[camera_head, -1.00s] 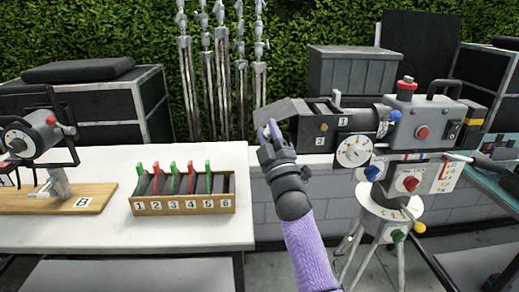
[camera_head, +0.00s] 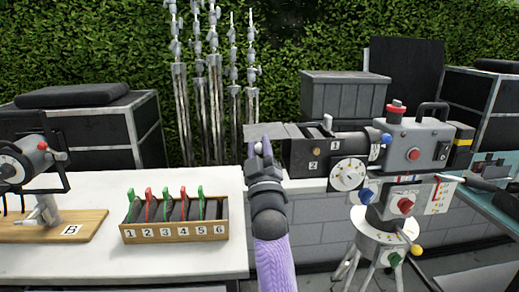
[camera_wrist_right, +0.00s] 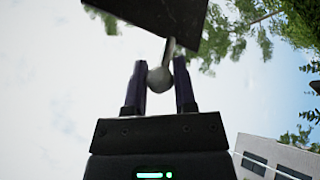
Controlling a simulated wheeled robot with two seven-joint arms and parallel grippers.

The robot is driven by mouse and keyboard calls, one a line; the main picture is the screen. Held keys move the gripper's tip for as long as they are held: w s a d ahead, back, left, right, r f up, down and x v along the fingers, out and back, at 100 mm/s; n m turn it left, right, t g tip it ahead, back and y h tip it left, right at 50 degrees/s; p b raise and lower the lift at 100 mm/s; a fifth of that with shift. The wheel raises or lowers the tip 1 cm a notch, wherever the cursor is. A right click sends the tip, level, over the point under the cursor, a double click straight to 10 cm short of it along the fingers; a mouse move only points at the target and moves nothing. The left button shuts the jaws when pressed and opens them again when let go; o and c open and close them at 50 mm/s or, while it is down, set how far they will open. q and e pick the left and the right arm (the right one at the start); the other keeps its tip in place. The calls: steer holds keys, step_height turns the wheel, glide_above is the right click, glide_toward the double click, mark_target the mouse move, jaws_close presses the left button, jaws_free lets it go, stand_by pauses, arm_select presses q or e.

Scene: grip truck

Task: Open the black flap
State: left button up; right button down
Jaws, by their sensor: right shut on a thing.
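The film camera (camera_head: 415,143) stands on a tripod at the right. Its black flap (camera_head: 284,131), grey in this light, sticks out roughly level to the left from the top of the box-shaped front (camera_head: 312,158). My right gripper (camera_head: 259,150) is at the flap's outer left end. In the right wrist view, the right gripper's fingers (camera_wrist_right: 160,82) are shut on a round pale knob (camera_wrist_right: 159,80). A short stem joins the knob to the dark flap (camera_wrist_right: 160,12) above. My left gripper is not in view.
A white table (camera_head: 110,262) at the left holds a numbered wooden rack (camera_head: 176,234) and a device on a board (camera_head: 85,228). Silver stands (camera_head: 212,90) and a grey crate (camera_head: 345,96) are behind. A low block wall (camera_head: 320,215) runs below the camera's front.

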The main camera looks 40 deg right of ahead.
steer(key=shift+c, duration=2.2)
jaws_free()
steer(key=v, duration=1)
